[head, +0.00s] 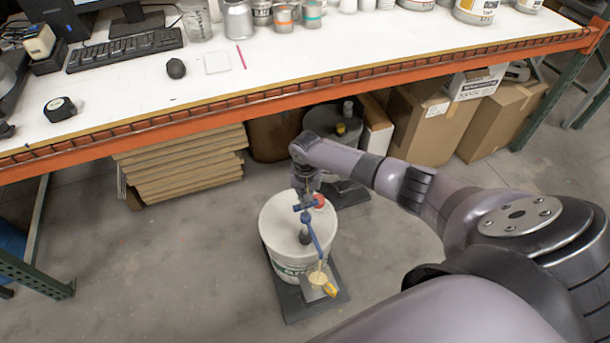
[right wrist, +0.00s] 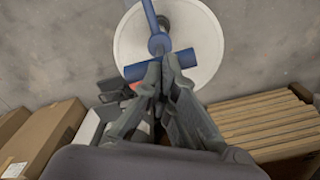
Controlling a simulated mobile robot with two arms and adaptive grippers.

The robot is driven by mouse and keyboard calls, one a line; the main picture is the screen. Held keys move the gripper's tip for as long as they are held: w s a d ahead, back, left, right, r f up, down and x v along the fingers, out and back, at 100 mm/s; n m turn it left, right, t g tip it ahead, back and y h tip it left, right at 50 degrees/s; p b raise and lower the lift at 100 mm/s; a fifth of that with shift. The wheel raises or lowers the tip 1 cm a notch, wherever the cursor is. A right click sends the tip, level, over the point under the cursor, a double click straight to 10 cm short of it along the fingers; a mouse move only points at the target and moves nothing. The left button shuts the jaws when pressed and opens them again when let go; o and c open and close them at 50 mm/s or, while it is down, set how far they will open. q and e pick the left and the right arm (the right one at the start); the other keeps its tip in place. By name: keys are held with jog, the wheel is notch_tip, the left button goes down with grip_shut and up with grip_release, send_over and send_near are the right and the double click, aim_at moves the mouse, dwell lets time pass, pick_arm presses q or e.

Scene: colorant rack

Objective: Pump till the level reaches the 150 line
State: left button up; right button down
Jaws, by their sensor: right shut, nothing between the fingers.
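A white bucket (head: 283,235) stands on the floor with a blue pump (head: 313,235) on its lid. The pump's spout slants down toward a small cup with pale yellow contents (head: 317,278) in front of the bucket. Its level and any 150 line are too small to read. My right gripper (head: 304,188) is above the pump head. In the right wrist view its fingers (right wrist: 163,72) are shut and empty, over the blue crossbar of the pump (right wrist: 184,58); whether they touch it I cannot tell. The bucket's white lid (right wrist: 205,35) shows behind. My left gripper is not in view.
A workbench with an orange front beam (head: 300,97) runs behind the bucket. Under it are stacked flat boards (head: 185,168), a dark drum (head: 325,122) and cardboard boxes (head: 420,125). A dark base plate (head: 290,302) lies under the bucket and cup. Floor to the left is clear.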

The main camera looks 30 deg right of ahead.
aim_at(306, 208)
jog(key=shift+s+f+b, duration=0.1)
jog(key=shift+f+b, duration=1.5)
jog(key=shift+f, duration=1)
notch_tip(306, 208, up, 8)
jog(key=p, duration=0.8)
jog(key=shift+f, duration=0.25)
jog(key=shift+f+b, duration=2.35)
jog(key=shift+f, duration=0.9)
notch_tip(306, 208, up, 6)
jog(key=p, duration=0.6)
jog(key=shift+r+p, duration=0.2)
jog(key=shift+p, duration=0.1)
notch_tip(306, 208, up, 6)
jog(key=p, duration=0.6)
jog(key=shift+p, duration=0.3)
